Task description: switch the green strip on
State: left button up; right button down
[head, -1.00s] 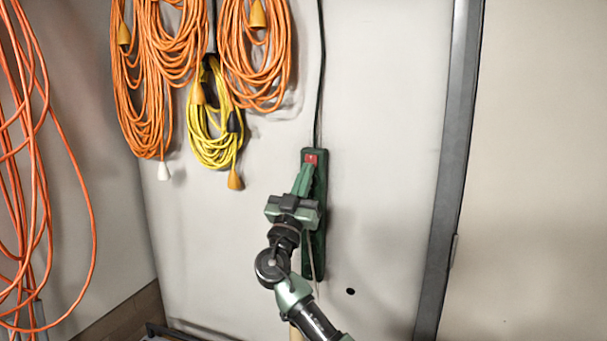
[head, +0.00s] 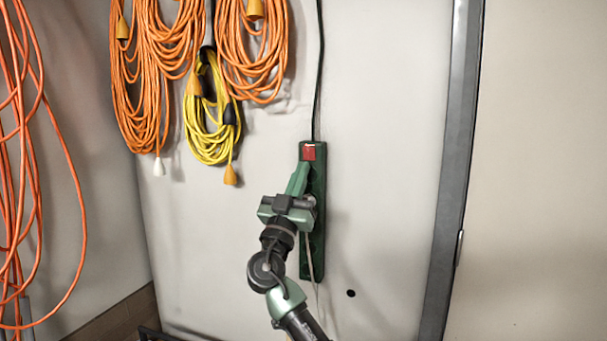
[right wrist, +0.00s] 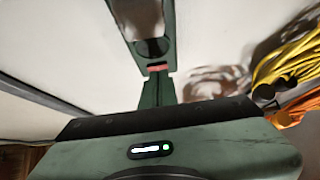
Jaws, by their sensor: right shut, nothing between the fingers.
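The green power strip (head: 318,185) hangs upright on the pale wall. Its red rocker switch (head: 309,151) is at the top end, and a black cord leaves upward from there. My right gripper (head: 304,166) is shut and empty, pointing up along the strip, its tips just below the switch in the picture. The gripper and wrist hide part of the strip's middle. In the right wrist view the closed fingers (right wrist: 160,80) end close to the red switch (right wrist: 157,68); I cannot tell whether they touch it. My left gripper is not in view.
Orange cord coils (head: 253,60) and a yellow coil (head: 208,130) hang left of the strip. More orange cord (head: 30,170) hangs at far left. A grey metal post (head: 452,150) stands to the right. The wall between strip and post is clear.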

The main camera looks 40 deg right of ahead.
jog(key=b+v, duration=0.2)
jog(key=v, duration=0.4)
jog(key=shift+d+f, duration=0.2)
jog(key=shift+f, duration=0.1)
jog(key=shift+w, duration=0.1)
